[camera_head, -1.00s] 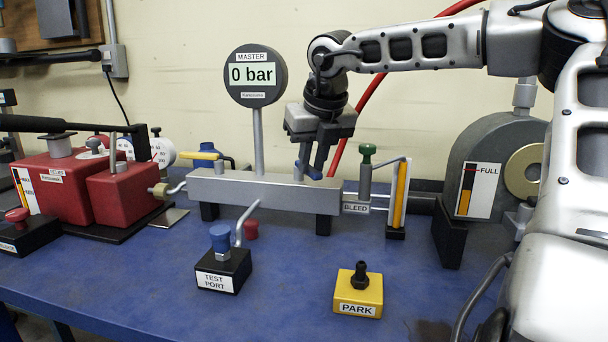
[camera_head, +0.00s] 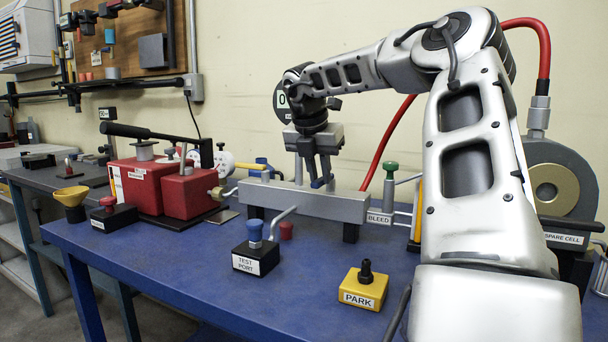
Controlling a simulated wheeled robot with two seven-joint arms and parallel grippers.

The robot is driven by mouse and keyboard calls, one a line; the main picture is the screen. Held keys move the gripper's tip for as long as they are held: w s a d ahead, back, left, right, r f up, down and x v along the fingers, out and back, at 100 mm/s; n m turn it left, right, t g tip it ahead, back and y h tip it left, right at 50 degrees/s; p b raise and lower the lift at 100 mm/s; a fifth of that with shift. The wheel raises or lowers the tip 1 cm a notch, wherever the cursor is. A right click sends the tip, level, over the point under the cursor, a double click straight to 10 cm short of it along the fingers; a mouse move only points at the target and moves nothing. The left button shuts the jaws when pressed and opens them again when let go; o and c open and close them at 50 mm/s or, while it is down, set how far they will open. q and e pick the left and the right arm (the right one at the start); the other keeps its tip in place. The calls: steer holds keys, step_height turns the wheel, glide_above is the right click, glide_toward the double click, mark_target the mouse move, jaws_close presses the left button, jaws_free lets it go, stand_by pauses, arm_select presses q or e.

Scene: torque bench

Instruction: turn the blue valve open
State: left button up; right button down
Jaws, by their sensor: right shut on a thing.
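The blue valve handle (camera_head: 318,184) sits on top of the grey manifold block (camera_head: 290,203) at the middle of the bench. My right gripper (camera_head: 319,177) points down over the block and is shut on the blue valve handle; its fingers cover part of the handle. The master gauge (camera_head: 281,98) is mostly hidden behind my right arm, and only part of its reading, a "0", shows. My left gripper is not in view.
In front stand the black test port (camera_head: 256,262) with a blue cap and the yellow park block (camera_head: 361,290). A green-topped bleed valve (camera_head: 391,168) is right of the manifold, a red pump (camera_head: 160,185) left.

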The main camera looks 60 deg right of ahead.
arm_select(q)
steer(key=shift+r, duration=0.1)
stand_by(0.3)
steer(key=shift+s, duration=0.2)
arm_select(e)
steer(key=c, duration=1.3)
jaws_free()
steer(key=shift+r, duration=0.1)
arm_select(q)
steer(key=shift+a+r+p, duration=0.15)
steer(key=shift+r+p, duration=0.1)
steer(key=shift+p, duration=0.85)
arm_select(e)
steer(key=shift+v, duration=7.9)
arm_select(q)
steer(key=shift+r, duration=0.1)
arm_select(e)
steer(key=shift+w, duration=0.1)
